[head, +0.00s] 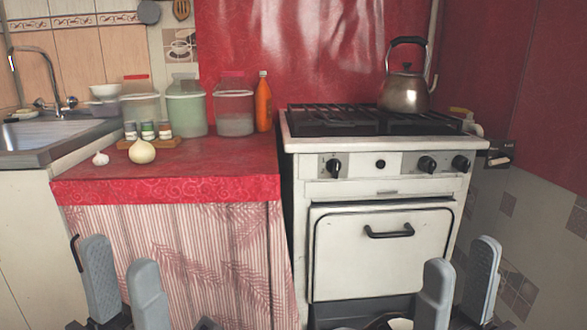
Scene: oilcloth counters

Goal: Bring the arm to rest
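My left gripper (124,290) shows at the lower left of the head view, in front of the striped curtain under the counter. Its two grey fingers point up and stand apart with nothing between them. My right gripper (461,280) shows at the lower right, in front of the stove's right side. Its two grey fingers also stand apart with nothing between them. Both grippers are below the level of the counter top and touch nothing that I can see. Most of both arms is out of view below.
A red oilcloth counter (215,165) holds an onion (142,152), garlic (101,159), spice jars, large jars and an orange bottle (263,103). A white stove (380,190) with a kettle (405,92) stands to its right. A sink (50,135) is at the left.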

